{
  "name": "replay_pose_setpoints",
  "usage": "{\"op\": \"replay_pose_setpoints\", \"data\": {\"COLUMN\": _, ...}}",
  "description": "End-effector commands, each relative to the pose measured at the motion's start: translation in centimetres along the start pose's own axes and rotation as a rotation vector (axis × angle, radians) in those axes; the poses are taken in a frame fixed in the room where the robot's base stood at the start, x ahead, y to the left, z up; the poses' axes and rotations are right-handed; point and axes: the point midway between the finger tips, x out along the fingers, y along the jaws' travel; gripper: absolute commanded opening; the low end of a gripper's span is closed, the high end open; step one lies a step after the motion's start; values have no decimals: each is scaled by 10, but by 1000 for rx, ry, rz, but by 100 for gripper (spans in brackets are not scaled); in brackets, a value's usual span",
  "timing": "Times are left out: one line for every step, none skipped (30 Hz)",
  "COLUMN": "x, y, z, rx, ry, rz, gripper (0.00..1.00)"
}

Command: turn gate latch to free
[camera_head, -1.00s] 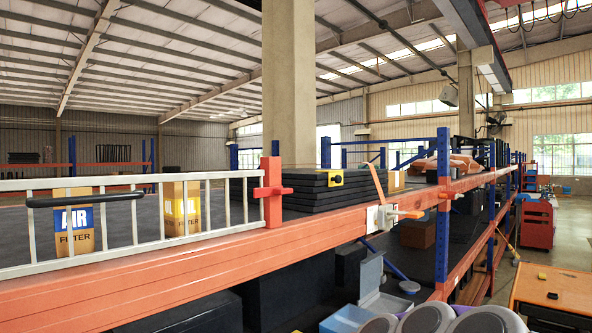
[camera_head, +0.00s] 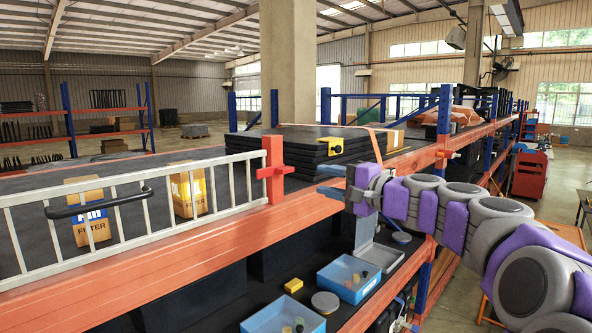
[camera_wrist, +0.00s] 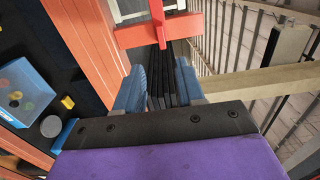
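The gate latch (camera_head: 274,170) is a red cross-shaped piece on the orange post at the right end of the white barred gate (camera_head: 130,205). Its short bar lies roughly level across the post. It also shows at the top middle of the wrist view (camera_wrist: 157,25). My gripper (camera_head: 332,181) is to the right of the latch, pointing left at it, with a visible gap. Its two blue fingers are apart and empty in the wrist view (camera_wrist: 158,72). The latch shows just beyond the fingertips there. The gate appears closed against the post.
A stack of black panels (camera_head: 300,150) lies behind the latch, with a yellow piece on it. An orange beam (camera_head: 190,270) runs below the gate. Blue bins (camera_head: 349,278) stand on the lower shelf. Two filter boxes (camera_head: 188,190) stand behind the gate.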

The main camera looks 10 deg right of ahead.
Motion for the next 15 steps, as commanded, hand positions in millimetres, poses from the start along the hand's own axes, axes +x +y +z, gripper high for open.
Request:
{"op": "replay_pose_setpoints", "data": {"x": 11, "y": -1, "z": 1, "rx": -1, "ry": -3, "rz": 2, "gripper": 38}}
{"op": "replay_pose_setpoints", "data": {"x": 17, "y": -1, "z": 2, "rx": -2, "ry": -2, "rz": 2, "gripper": 38}}
{"op": "replay_pose_setpoints", "data": {"x": 24, "y": -1, "z": 2, "rx": -3, "ry": -2, "rz": 2, "gripper": 38}}
{"op": "replay_pose_setpoints", "data": {"x": 29, "y": -2, "z": 0, "rx": -2, "ry": -1, "rz": 0, "gripper": 38}}
{"op": "replay_pose_setpoints", "data": {"x": 34, "y": -2, "z": -1, "rx": -2, "ry": -1, "rz": -1, "gripper": 38}}
{"op": "replay_pose_setpoints", "data": {"x": 41, "y": -2, "z": -4, "rx": 0, "ry": 0, "rz": -2, "gripper": 38}}
{"op": "replay_pose_setpoints", "data": {"x": 46, "y": -2, "z": -5, "rx": 1, "ry": 0, "rz": -2, "gripper": 38}}
{"op": "replay_pose_setpoints", "data": {"x": 51, "y": -1, "z": -6, "rx": 1, "ry": 0, "rz": -1, "gripper": 38}}
{"op": "replay_pose_setpoints", "data": {"x": 58, "y": -1, "z": -7, "rx": 2, "ry": 1, "rz": -1, "gripper": 38}}
{"op": "replay_pose_setpoints", "data": {"x": 63, "y": -1, "z": -8, "rx": 2, "ry": 1, "rz": -2, "gripper": 38}}
{"op": "replay_pose_setpoints", "data": {"x": 66, "y": -1, "z": -9, "rx": 3, "ry": 1, "rz": -3, "gripper": 38}}
{"op": "replay_pose_setpoints", "data": {"x": 72, "y": -1, "z": -10, "rx": 5, "ry": 1, "rz": -4, "gripper": 38}}
{"op": "replay_pose_setpoints", "data": {"x": 75, "y": -1, "z": -11, "rx": 5, "ry": 1, "rz": -4, "gripper": 38}}
{"op": "replay_pose_setpoints", "data": {"x": 79, "y": -1, "z": -12, "rx": 4, "ry": 2, "rz": -4, "gripper": 38}}
{"op": "replay_pose_setpoints", "data": {"x": 84, "y": -1, "z": -12, "rx": 4, "ry": 2, "rz": -4, "gripper": 38}}
